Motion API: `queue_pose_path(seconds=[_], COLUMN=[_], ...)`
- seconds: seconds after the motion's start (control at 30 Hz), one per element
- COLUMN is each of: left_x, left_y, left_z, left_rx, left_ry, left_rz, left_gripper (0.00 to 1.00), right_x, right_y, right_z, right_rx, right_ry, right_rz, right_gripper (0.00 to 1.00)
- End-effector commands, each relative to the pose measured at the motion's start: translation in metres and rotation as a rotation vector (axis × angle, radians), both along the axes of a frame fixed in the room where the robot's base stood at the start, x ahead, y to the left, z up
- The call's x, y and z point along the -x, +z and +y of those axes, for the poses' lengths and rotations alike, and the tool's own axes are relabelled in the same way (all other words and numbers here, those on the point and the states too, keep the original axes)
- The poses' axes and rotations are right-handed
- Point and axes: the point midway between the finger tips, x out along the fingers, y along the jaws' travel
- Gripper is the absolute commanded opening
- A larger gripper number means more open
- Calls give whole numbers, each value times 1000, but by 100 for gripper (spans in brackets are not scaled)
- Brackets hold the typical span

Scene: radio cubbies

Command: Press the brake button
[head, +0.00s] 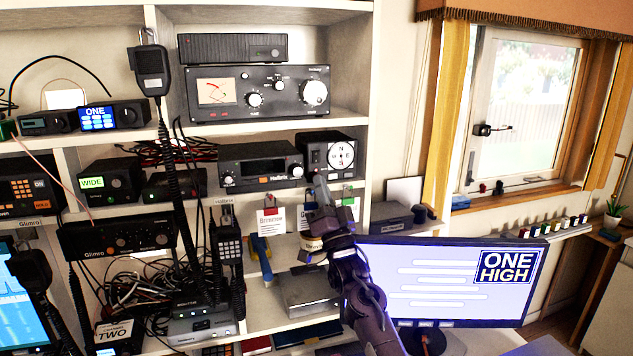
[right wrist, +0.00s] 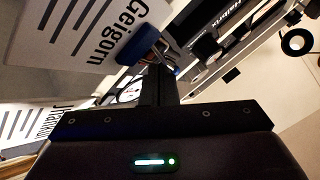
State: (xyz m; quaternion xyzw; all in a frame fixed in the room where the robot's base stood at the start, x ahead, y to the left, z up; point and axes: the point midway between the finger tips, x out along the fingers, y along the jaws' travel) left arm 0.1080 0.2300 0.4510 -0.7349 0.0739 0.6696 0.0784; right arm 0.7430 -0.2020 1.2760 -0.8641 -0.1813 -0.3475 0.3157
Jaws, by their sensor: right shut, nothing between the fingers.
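The box with the round compass dial (head: 341,155) stands on the middle shelf, right of a black radio (head: 262,164). Small controls show on its front, left of the dial. I cannot read a brake label on any of them. My right gripper (head: 320,182) is shut and empty, with its tip just below and in front of this box's lower left. I cannot tell if it touches it. In the right wrist view the shut fingers (right wrist: 159,76) point up the picture, close to a white "Geigorn" card (right wrist: 92,32). My left gripper is not in view.
White tags (head: 269,222) hang below the shelf beside my right arm. A monitor (head: 455,282) reading "ONE HIGH" stands right of the arm. Handsets with cords (head: 152,72) and loose cables (head: 140,280) crowd the left shelves.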

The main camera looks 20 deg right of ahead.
Motion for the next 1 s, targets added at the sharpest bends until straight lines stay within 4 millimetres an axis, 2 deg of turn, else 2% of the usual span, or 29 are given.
queue_pose_path(seconds=[1.0], left_x=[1], left_y=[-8], left_z=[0], left_rx=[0], left_ry=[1], left_rz=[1], left_gripper=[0], right_x=[-8], right_y=[-2], right_z=[2], right_rx=[1], right_ry=[3], right_rz=[5], right_gripper=[0])
